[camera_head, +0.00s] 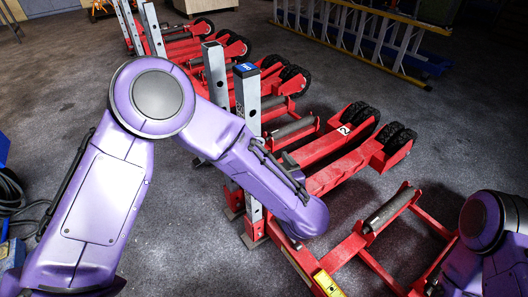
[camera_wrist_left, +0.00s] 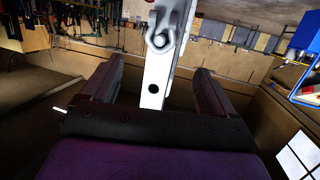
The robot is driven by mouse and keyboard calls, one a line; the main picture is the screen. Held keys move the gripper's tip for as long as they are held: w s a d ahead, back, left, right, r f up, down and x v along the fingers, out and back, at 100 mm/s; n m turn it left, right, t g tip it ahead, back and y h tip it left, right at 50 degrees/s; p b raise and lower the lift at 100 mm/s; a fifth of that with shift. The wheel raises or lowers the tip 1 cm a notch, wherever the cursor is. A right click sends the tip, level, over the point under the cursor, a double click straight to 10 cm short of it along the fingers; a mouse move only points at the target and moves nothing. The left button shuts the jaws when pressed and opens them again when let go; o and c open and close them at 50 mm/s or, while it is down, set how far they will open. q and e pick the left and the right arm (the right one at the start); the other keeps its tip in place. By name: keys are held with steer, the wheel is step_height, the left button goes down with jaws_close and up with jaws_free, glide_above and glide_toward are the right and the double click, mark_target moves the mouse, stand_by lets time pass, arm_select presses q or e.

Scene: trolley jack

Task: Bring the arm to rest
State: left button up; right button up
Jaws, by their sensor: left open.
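My left arm (camera_head: 150,95) comes in from the left in the head view, bent at a raised elbow. Its forearm slants down to the right in front of the red jack frames and a grey metal post (camera_head: 247,110). Its gripper is hidden there. In the left wrist view, my left gripper (camera_wrist_left: 160,68) has its two dark fingers spread apart. A grey metal post with holes and a shackle (camera_wrist_left: 162,38) shows in the gap between them. I cannot tell whether it stands between the fingers or beyond them. Nothing is clamped. My right arm (camera_head: 485,225) shows at the lower right, its gripper out of view.
Several red wheeled frames (camera_head: 335,165) with black wheels and upright grey posts stand in a row across the middle. A ladder (camera_head: 355,35) lies at the back right. Dark cables (camera_head: 12,195) lie at the left edge. Grey carpet is clear at the right.

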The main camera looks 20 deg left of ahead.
arm_select(q)
step_height(320, 180, down, 8)
steer(key=s+d+h, duration=0.1)
steer(key=s+h, duration=0.1)
steer(key=h, duration=0.4)
steer(key=s+a+f+g+h, duration=0.1)
steer(key=s+a+f+g, duration=0.2)
steer(key=s+a+f, duration=0.35)
steer(key=s+a+f+g, duration=0.3)
steer(key=s+a+f, duration=0.1)
steer(key=s+f, duration=0.55)
steer(key=s+a+f+g, duration=0.35)
steer(key=s+a, duration=0.45)
steer(key=s, duration=0.3)
step_height(320, 180, up, 12)
steer(key=s+y+p, duration=0.1)
steer(key=p, duration=1.2)
steer(key=shift+d+f+m, duration=0.15)
steer(key=shift+m, duration=0.15)
